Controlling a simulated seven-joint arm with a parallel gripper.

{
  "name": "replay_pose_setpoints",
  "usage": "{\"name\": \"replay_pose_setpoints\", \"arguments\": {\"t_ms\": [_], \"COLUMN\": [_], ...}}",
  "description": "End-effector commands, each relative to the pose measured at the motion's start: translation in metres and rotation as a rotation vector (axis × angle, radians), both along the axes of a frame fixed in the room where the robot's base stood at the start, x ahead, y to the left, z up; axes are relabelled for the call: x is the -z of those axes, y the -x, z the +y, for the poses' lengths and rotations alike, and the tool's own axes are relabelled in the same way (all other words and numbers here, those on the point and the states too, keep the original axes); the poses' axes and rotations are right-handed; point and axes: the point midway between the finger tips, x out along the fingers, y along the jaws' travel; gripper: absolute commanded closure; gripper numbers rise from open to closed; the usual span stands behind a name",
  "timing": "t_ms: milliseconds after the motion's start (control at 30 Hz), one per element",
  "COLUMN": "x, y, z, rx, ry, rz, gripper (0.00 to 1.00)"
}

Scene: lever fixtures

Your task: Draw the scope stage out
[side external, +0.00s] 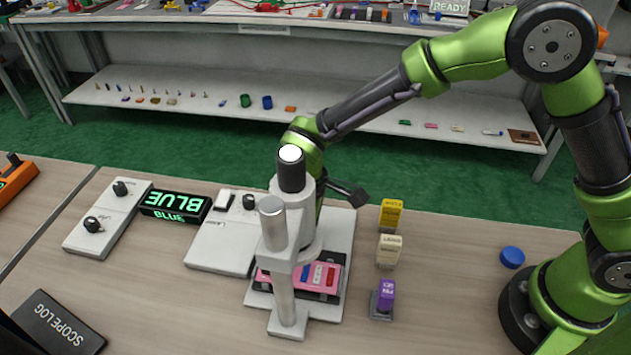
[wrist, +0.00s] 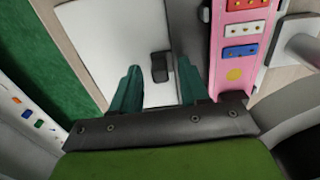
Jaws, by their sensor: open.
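The scope (side external: 292,210) stands upright in the side external view, with a pale column, a black eyepiece and a light grey base. Its stage (side external: 322,276) looks like a pink tray carrying blue, red and white pieces, low on the base and partly hidden by the column. In the wrist view the pink stage (wrist: 232,70) lies to the right of my fingers, apart from them. My gripper (wrist: 158,85) is open, its two teal fingers apart over a white surface with a small black block or knob (wrist: 159,67) beyond the tips. The scope hides my fingertips in the side external view.
A white panel (side external: 215,245) with a black knob lies left of the scope, near a BLUE display (side external: 175,206). Yellow (side external: 391,214), cream (side external: 389,250) and purple (side external: 386,294) blocks stand right of it. A blue cap (side external: 512,257) lies further right.

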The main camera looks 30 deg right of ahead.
Motion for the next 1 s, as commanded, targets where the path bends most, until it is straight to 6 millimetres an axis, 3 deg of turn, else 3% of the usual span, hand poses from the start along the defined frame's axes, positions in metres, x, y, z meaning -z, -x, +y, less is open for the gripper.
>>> {"name": "replay_pose_setpoints", "arguments": {"t_ms": [267,567,867,1000], "x": [0.001,0.001,0.001,0.001], "y": [0.0,0.0,-0.001,-0.015], "z": [0.0,0.0,-0.001,-0.015], "rx": [0.0,0.0,0.001,0.007], "ry": [0.0,0.0,-0.001,-0.001], "rz": [0.0,0.0,-0.001,-0.001], "gripper": [0.55,1.0,1.0,1.0]}}
